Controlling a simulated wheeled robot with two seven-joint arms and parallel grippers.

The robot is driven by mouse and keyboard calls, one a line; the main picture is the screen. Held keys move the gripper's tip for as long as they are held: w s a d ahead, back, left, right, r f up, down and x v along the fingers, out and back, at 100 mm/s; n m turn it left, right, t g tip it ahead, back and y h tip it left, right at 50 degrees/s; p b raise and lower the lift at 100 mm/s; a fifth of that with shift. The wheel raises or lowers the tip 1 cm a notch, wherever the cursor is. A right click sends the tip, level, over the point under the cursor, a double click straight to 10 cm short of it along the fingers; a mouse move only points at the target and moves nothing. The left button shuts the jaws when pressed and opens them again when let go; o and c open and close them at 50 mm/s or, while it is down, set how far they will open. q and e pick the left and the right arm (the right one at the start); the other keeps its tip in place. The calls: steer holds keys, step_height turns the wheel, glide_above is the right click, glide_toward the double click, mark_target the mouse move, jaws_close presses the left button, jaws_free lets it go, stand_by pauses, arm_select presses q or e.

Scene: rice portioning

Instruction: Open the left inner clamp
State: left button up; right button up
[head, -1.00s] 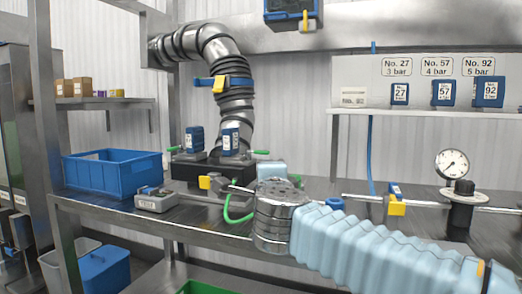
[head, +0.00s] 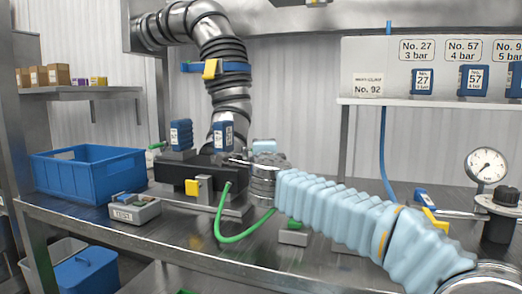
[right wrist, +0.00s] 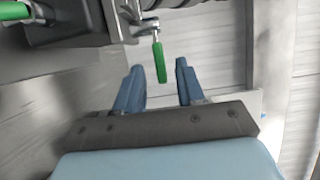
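A black block (head: 180,173) stands on the bench with two blue cartridges on it, a left one (head: 181,135) and a right one (head: 222,136). A green clamp lever (head: 157,145) sticks out at its left side. In the right wrist view a green clamp lever (right wrist: 160,62) hangs from a metal pivot. I cannot tell which clamp this is. My right gripper (right wrist: 160,68) is open, its two blue fingers apart on either side of the lever's line, with nothing held. In the head view my right arm hides the gripper's fingers. My left gripper is not in view.
A blue crate (head: 88,173) and a small grey tester box (head: 135,209) stand on the bench (head: 300,265) at left. A green hose (head: 222,225) loops in front of the block. A ribbed duct (head: 226,80) rises behind it. A gauge (head: 486,166) stands at right.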

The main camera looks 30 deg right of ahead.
mark_target(251, 151)
steer(key=shift+x, duration=1.95)
jaws_close()
